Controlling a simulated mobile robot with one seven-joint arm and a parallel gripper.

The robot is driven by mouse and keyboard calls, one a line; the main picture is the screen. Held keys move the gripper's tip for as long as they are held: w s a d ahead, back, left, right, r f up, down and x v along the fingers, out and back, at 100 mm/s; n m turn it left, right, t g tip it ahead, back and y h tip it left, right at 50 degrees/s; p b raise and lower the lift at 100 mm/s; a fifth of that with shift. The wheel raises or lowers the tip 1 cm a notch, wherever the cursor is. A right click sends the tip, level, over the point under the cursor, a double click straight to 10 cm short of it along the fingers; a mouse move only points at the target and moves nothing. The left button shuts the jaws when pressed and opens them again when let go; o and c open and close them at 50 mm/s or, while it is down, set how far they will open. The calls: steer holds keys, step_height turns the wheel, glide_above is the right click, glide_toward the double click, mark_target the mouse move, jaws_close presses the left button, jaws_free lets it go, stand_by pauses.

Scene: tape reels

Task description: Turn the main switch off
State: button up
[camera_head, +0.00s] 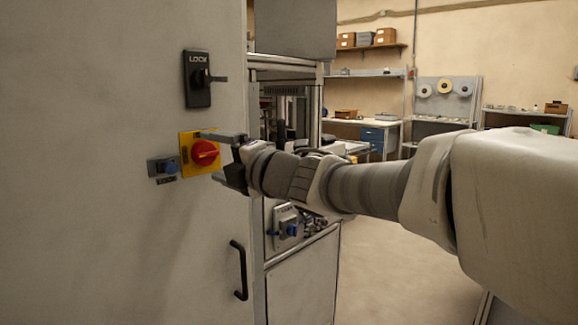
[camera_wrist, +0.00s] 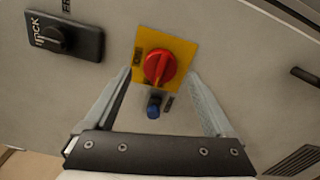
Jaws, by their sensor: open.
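The main switch is a red rotary knob (camera_head: 205,153) on a yellow plate (camera_head: 187,141), mounted on the grey cabinet panel. In the wrist view the red knob (camera_wrist: 159,68) sits between and beyond my open fingertips, on its yellow plate (camera_wrist: 180,48). My gripper (camera_head: 222,157) is at the switch from the right, its fingers above and below the knob's level. In the wrist view my gripper (camera_wrist: 163,75) has its two fingers apart with nothing held. I cannot tell whether either finger touches the knob or plate.
A black LOCK handle (camera_head: 198,79) is above the switch. A small blue knob (camera_head: 171,168) on a grey box is at its lower left. A black door handle (camera_head: 239,270) is below. Another blue-knobbed box (camera_head: 290,230) is right of the panel. Open floor (camera_head: 400,270) lies at right.

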steer(key=p+v, duration=0.2)
steer(key=v, duration=1.3)
steer(key=shift+s+d, duration=0.15)
steer(key=shift+s, duration=0.1)
steer(key=w+d+m+t+h, duration=0.3)
steer(key=d+m+t+h, duration=0.2)
steer(key=d+m+h, duration=0.45)
steer(key=s+d+f+m+g+h, duration=0.2)
steer(key=d+f+m+h, duration=0.4)
steer(key=d+m, duration=0.4)
steer(key=s+a+f+m+g+y, duration=0.2)
steer(key=s+f+m+g, duration=0.8)
steer(key=s+f, duration=0.55)
step_height(320, 180, up, 18)
steer(key=t+p, duration=0.1)
steer(key=p, duration=1.7)
steer(key=shift+s+d+r+m, duration=0.15)
steer(key=shift+s+d+m, duration=0.1)
steer(key=shift+m, duration=0.2)
